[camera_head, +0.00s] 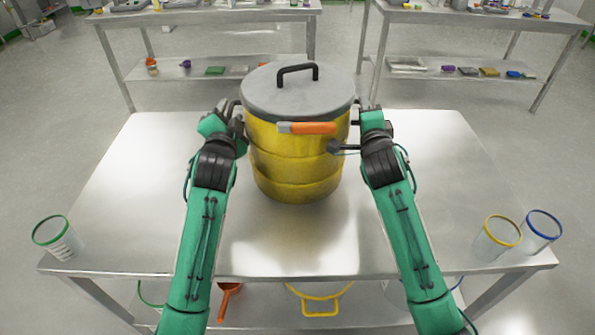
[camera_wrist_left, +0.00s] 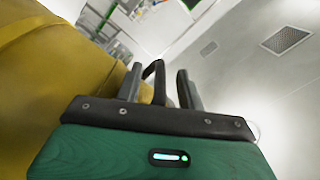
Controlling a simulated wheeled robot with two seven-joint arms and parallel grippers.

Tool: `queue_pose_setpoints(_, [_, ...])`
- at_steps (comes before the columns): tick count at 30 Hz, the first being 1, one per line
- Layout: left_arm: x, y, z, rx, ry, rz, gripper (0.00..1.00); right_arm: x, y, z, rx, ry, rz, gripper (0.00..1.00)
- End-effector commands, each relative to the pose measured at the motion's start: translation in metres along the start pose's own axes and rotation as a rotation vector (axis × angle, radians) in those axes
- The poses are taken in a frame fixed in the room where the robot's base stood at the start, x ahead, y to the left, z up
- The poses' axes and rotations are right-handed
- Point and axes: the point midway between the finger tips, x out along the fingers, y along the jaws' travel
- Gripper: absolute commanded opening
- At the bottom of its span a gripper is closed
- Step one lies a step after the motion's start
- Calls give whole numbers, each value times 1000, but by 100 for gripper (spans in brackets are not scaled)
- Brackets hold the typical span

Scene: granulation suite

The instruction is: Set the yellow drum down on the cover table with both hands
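The yellow drum (camera_head: 290,165) stands upright at the middle of the cover table (camera_head: 130,190). It has a grey lid (camera_head: 265,92) with a black top handle, and an orange grip on its front. I cannot tell whether its base touches the tabletop. My left gripper (camera_head: 234,107) is at the drum's left side. In the left wrist view, its fingers (camera_wrist_left: 160,88) stand apart around a black side handle (camera_wrist_left: 155,72), with a gap visible beside the handle; the drum wall (camera_wrist_left: 60,70) fills the left. My right gripper (camera_head: 367,104) is at the drum's right side, its fingertips mostly hidden.
A green-rimmed cup (camera_head: 55,238) stands at the table's front left corner. Yellow-rimmed (camera_head: 497,238) and blue-rimmed (camera_head: 541,231) cups stand front right. An orange scoop (camera_head: 229,297) and a yellow-rimmed container (camera_head: 320,305) are below. The tabletop either side of the drum is clear.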

Motion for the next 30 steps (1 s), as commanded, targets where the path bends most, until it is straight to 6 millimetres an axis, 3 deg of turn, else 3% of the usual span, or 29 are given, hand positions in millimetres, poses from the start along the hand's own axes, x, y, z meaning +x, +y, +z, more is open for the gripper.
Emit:
queue_pose_setpoints(9, [-65, 1, 0, 0, 0, 2, 39, 0, 0, 0, 0, 1, 0, 35])
queue_pose_setpoints(15, [-96, 1, 0, -1, 0, 2, 39, 0, 0, 0, 0, 1, 0, 35])
queue_pose_setpoints(23, [-108, 1, 0, -1, 0, 2, 39, -7, 0, 0, 2, 0, 0, 35])
queue_pose_setpoints(30, [-107, 1, 0, -1, 0, 1, 39, -46, 1, 0, 6, 0, 2, 35])
